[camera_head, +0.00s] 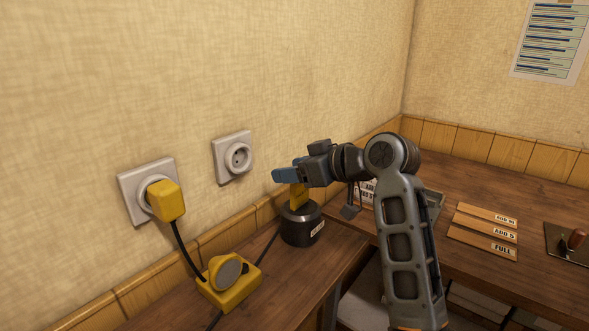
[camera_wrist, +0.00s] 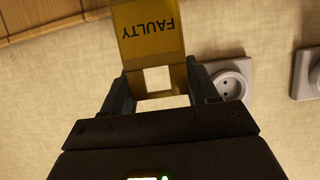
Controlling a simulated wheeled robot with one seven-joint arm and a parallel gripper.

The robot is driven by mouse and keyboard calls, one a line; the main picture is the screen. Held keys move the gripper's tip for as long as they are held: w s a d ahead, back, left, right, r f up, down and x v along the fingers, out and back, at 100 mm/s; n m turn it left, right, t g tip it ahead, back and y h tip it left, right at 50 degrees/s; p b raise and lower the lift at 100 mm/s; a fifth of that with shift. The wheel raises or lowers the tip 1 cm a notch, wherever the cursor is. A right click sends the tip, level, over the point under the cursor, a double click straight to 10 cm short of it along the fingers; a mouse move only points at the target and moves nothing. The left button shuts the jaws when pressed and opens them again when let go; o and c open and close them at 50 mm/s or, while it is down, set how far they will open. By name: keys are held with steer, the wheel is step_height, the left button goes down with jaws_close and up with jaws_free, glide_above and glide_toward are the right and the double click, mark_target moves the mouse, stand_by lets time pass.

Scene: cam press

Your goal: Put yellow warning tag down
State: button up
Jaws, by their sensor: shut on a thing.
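The yellow warning tag (camera_head: 298,196) hangs below my gripper (camera_head: 284,172), which is shut on it. In the wrist view the tag (camera_wrist: 150,35) reads "FAULTY", upside down, and has a square hole near its held end. My gripper's fingers (camera_wrist: 158,88) lie on either side of that end. In the head view the tag's lower end meets the top of a black cylinder (camera_head: 301,228) with a white label. I cannot tell whether it touches the cylinder, is inside it or is in front of it.
A yellow plug (camera_head: 167,199) sits in the left wall socket (camera_head: 134,189); its cord runs to a yellow device (camera_head: 229,289) on the bench. The right socket (camera_head: 233,157) is empty. Labelled wooden plates (camera_head: 481,233) and a handled tool (camera_head: 573,240) lie on the right-hand bench.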

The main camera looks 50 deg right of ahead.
steer(key=shift+f, duration=0.2)
steer(key=o, duration=1.1)
steer(key=shift+r, duration=0.1)
steer(key=shift+r, duration=0.2)
steer(key=v, duration=1.2)
